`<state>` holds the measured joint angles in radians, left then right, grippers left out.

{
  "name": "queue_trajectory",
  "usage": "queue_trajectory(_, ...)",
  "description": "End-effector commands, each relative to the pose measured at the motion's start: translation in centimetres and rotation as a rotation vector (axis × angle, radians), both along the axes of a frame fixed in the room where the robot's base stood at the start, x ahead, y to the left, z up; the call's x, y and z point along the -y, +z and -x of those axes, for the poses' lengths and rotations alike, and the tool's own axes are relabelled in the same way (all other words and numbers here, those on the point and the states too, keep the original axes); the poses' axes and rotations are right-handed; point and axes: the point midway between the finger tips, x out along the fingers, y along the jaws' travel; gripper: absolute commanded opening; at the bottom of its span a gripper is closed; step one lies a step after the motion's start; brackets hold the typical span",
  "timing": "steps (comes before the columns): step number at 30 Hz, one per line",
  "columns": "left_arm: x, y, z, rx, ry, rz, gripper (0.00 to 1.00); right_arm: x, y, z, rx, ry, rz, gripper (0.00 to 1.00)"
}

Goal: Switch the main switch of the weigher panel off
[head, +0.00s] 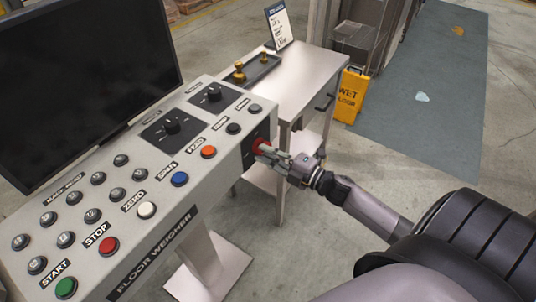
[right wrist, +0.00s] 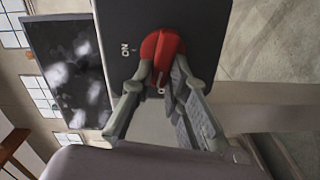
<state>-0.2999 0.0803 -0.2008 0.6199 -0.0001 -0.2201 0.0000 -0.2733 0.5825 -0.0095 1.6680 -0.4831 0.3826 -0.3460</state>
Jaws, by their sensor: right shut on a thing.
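The weigher panel (head: 215,165) is a light grey sloped console. Its main switch is a red rotary knob (head: 259,145) on a dark plate at the panel's right end. In the right wrist view the red knob (right wrist: 162,55) sits on a dark plate (right wrist: 200,20) with "ON" printed left of it. A small white mark shows just below the knob, partly hidden by the fingers. The knob's ridge runs roughly up and down in that view. My right gripper (head: 268,152) is shut on the knob, with a finger on either side (right wrist: 160,80). My left gripper is not in view.
A dark monitor (head: 85,75) stands behind the panel's buttons, which include a red stop button (head: 108,246) and a green start button (head: 66,287). A steel side table (head: 305,75) with a tray (head: 258,70) stands behind. A yellow wet-floor sign (head: 352,95) is beyond it.

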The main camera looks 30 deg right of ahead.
Motion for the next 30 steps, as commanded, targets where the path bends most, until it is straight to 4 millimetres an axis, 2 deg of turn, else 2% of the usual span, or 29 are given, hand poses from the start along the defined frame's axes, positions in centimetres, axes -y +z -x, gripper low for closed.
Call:
queue_trajectory(12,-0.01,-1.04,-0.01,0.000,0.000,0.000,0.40,-0.05,-0.42,0.05,0.073,0.000,0.179,0.00)
queue_trajectory(29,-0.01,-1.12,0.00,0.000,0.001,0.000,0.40,-0.04,-0.44,0.06,0.083,0.001,0.209,0.00)
queue_trajectory(30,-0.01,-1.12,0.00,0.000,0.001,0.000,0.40,-0.04,-0.44,0.06,0.083,0.001,0.209,0.16)
